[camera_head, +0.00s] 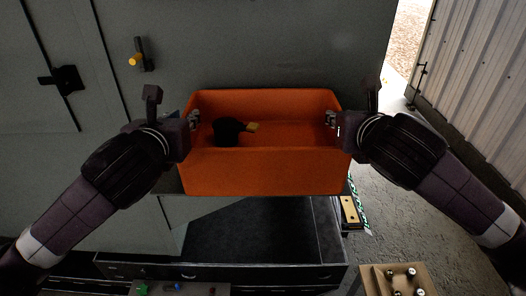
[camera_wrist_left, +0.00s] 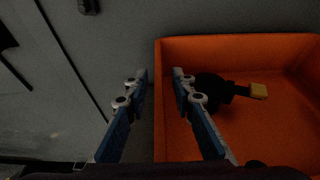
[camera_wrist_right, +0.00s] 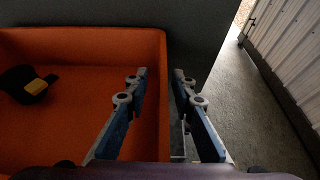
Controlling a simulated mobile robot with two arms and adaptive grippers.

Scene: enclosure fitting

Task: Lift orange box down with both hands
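The orange box (camera_head: 265,173) is an open-topped bin in the middle of the head view, held between my two arms. It contains a black object with a yellow end (camera_head: 230,130). My left gripper (camera_head: 192,121) is at the box's left wall; in the left wrist view its two fingers (camera_wrist_left: 160,85) stand apart on either side of that wall, with a gap. My right gripper (camera_head: 333,120) is at the right wall; in the right wrist view its fingers (camera_wrist_right: 160,85) also straddle the wall, apart. Whether the box's underside is supported is partly hidden.
A grey cabinet wall (camera_head: 270,45) stands behind the box. A dark workbench (camera_head: 250,235) with drawers is below. A small board with knobs (camera_head: 395,278) is at bottom right. Grey floor (camera_head: 395,200) and a corrugated wall (camera_head: 480,90) lie at right.

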